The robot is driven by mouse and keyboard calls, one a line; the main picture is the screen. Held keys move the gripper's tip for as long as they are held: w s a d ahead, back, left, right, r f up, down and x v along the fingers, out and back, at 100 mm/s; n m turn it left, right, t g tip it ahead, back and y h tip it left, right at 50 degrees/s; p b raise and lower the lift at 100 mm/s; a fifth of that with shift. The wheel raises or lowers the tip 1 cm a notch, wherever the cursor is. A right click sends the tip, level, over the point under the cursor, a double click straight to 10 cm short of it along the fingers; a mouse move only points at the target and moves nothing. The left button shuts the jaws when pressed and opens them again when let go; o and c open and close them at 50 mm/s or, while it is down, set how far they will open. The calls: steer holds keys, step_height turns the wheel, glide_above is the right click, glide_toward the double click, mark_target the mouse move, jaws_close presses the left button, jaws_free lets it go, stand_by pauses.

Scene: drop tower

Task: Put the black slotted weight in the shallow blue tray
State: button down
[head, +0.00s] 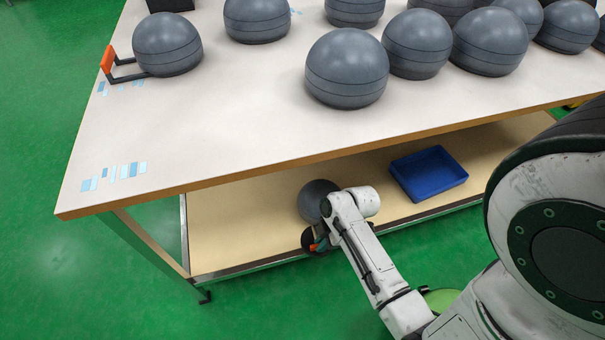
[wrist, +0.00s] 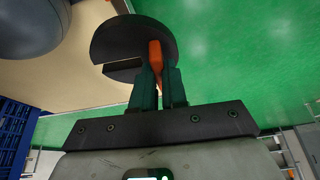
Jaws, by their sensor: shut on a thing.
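The black slotted weight (wrist: 120,40) is a dark disc with a slot cut in from its edge, seen in the wrist view. My gripper (wrist: 160,72) is shut on it, with an orange part (wrist: 155,54) between the fingers. In the head view the weight (head: 308,243) shows as a small dark shape at the front edge of the lower shelf, partly hidden by my gripper (head: 321,243). The shallow blue tray (head: 428,194) lies on the lower shelf, to the right of my gripper, and looks empty.
A grey ball (head: 315,200) sits on the lower shelf (head: 235,230) just behind my gripper. Above, the tabletop (head: 220,125) overhangs the shelf and carries several grey balls (head: 347,68). Bare shelf lies between the grey ball and the tray.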

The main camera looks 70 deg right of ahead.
steer(key=w+a+r+m+t+h, duration=0.1)
steer(key=w+a+r+m, duration=0.5)
steer(key=w+a+r, duration=1.4)
steer(key=w+r+h, duration=0.1)
steer(key=w, duration=0.2)
steer(key=shift+w+r+m, duration=0.25)
steer(key=shift+r+m, duration=0.05)
steer(key=shift+r, duration=0.05)
steer(key=shift+a, duration=0.15)
